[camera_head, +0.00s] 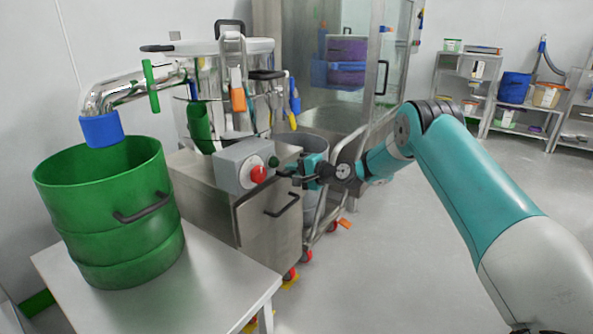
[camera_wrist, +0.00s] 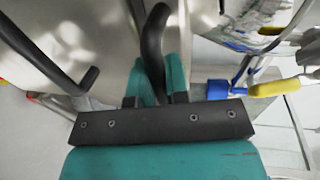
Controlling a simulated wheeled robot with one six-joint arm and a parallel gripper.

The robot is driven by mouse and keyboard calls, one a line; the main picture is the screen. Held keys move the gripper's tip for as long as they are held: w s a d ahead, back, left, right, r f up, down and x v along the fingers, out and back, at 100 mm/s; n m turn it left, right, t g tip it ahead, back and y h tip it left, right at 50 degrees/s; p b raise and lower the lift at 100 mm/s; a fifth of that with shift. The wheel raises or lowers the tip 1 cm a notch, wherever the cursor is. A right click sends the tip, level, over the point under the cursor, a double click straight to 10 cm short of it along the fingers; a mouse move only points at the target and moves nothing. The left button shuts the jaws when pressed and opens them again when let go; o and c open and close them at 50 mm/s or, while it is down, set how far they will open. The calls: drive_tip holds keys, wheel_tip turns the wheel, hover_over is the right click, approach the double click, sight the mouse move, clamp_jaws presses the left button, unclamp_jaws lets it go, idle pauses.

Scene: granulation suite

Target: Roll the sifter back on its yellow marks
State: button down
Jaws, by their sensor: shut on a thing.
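The sifter is a steel machine with a boxy cabinet (camera_head: 270,232), a round lidded top (camera_head: 205,72) and red-wheeled casters (camera_head: 290,273). Yellow patches (camera_head: 290,283) show on the floor by the near casters; whether the wheels stand on them I cannot tell. My gripper (camera_head: 287,174) is at the cabinet's right side, beside the grey control box (camera_head: 240,165). In the wrist view its teal fingers (camera_wrist: 162,82) are shut on a curved black handle (camera_wrist: 154,45). A second black handle (camera_wrist: 75,75) is apart from the fingers. The far casters are mostly hidden.
A green drum (camera_head: 110,215) stands on a steel table (camera_head: 215,285) at left, under the sifter's blue-ended outlet pipe (camera_head: 103,130). A steel cart frame (camera_head: 350,150) is close behind my gripper. Shelves (camera_head: 470,75) stand at back right. Floor at right is clear.

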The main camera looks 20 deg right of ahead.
drive_tip(key=shift+w+r, duration=0.1)
drive_tip(key=c, duration=1.1)
unclamp_jaws()
drive_tip(key=shift+a, duration=0.25)
drive_tip(key=shift+d, duration=0.15)
drive_tip(key=shift+s+d, duration=0.35)
drive_tip(key=p+v, duration=0.4)
drive_tip(key=v, duration=1.2)
drive_tip(key=shift+s, duration=0.25)
drive_tip(key=shift+r, duration=0.1)
